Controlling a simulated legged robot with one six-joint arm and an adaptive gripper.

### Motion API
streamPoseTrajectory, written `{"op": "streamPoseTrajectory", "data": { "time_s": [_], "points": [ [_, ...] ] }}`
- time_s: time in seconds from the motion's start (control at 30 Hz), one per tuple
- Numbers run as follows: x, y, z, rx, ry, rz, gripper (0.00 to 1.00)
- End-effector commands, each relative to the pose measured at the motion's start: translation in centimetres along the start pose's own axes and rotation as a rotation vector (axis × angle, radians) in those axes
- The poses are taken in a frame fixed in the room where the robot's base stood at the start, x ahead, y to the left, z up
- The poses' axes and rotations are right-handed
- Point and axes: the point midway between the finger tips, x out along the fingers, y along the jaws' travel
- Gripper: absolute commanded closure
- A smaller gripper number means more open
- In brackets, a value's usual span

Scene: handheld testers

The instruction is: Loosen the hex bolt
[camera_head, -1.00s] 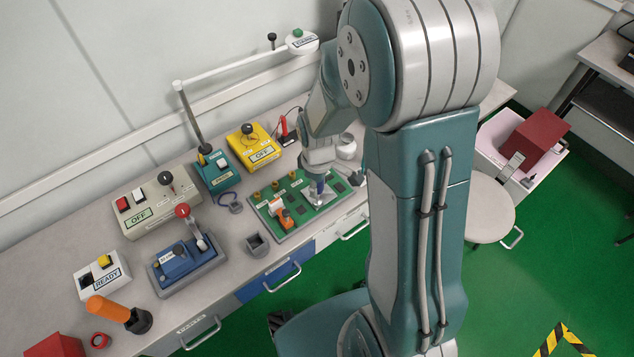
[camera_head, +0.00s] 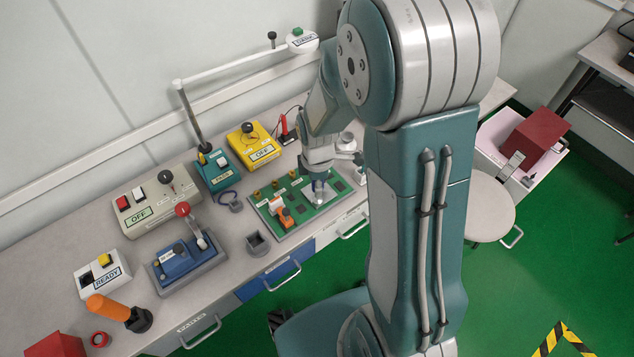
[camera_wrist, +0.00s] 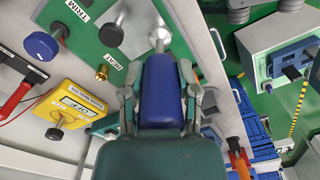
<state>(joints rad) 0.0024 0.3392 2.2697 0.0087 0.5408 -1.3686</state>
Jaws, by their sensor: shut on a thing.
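My gripper (camera_wrist: 159,80) is shut on a blue-handled tool (camera_wrist: 161,100) in the wrist view, with one finger on each side of the handle. A silver metal end (camera_wrist: 159,37) shows beyond the handle against the green board (camera_wrist: 95,55). I cannot tell whether this is the tool's socket or the hex bolt itself, so the bolt is not clearly seen. In the head view my gripper (camera_head: 318,176) points down over the right part of the green board (camera_head: 290,231), and the tool is mostly hidden by it.
On the board are an orange-and-white switch (camera_head: 285,216) and several brass posts. A yellow OFF box (camera_head: 253,146), a teal box (camera_head: 217,172), a blue clamp-like device (camera_head: 183,259) and a small grey open cup (camera_head: 257,244) stand nearby on the bench. A black knob (camera_wrist: 111,34) is close to the tool.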

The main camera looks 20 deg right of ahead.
Motion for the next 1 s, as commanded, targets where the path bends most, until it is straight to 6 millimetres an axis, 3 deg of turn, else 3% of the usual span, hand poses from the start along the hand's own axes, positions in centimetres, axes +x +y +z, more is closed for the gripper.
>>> {"op": "streamPoseTrajectory", "data": {
  "time_s": [0.4, 0.77, 1.0],
  "points": [
    [-0.05, -0.05, 0.0, -0.45, -0.004, -0.002, 1.0],
    [-0.07, -0.08, 0.01, -0.489, -0.005, -0.002, 1.0],
    [-0.09, -0.11, 0.01, -0.739, -0.007, -0.003, 1.0]
  ]
}}
